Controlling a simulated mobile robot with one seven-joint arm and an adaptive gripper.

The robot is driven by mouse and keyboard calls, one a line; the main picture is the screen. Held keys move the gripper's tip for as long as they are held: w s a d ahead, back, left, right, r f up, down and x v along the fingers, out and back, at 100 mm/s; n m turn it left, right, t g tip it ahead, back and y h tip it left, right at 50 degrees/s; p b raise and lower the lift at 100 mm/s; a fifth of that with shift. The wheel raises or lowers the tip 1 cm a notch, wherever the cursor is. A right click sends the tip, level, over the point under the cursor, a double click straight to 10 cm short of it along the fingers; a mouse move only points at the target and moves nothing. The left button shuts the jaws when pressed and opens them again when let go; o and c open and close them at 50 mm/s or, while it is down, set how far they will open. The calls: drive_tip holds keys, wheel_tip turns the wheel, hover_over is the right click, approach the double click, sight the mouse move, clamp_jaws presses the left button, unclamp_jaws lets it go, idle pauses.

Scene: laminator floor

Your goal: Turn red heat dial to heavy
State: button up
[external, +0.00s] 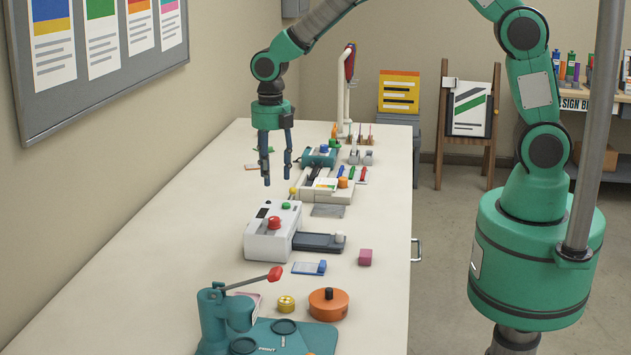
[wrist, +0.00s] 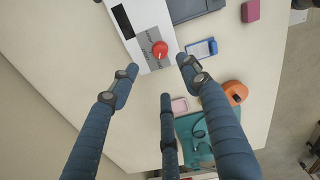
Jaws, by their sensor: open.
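The red heat dial (external: 274,223) sits on the top of a white laminator (external: 258,243) on the long table. In the wrist view the red dial (wrist: 159,49) lies on a grey panel of the white machine (wrist: 137,22), beyond and between the fingertips. The dial's setting marks are too small to read. My gripper (external: 275,165) points down above the table, higher than the laminator and apart from it. Its blue fingers are spread and empty; they also show in the wrist view (wrist: 158,78). A small green knob (external: 286,206) is also on the laminator.
A dark tray (external: 318,242) extends from the laminator's right side. A teal press with a red-tipped lever (external: 240,312), an orange round object (external: 328,304) and a pink block (external: 365,257) stand nearer the camera. The table's left side (external: 180,220) is clear.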

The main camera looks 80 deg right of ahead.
sight(274, 218)
wheel_tip(274, 218, down, 13)
drive_tip(key=shift+f+b, duration=0.1)
drive_tip(key=shift+b, duration=0.3)
drive_tip(key=shift+c, duration=0.5)
drive_tip(key=c, duration=1)
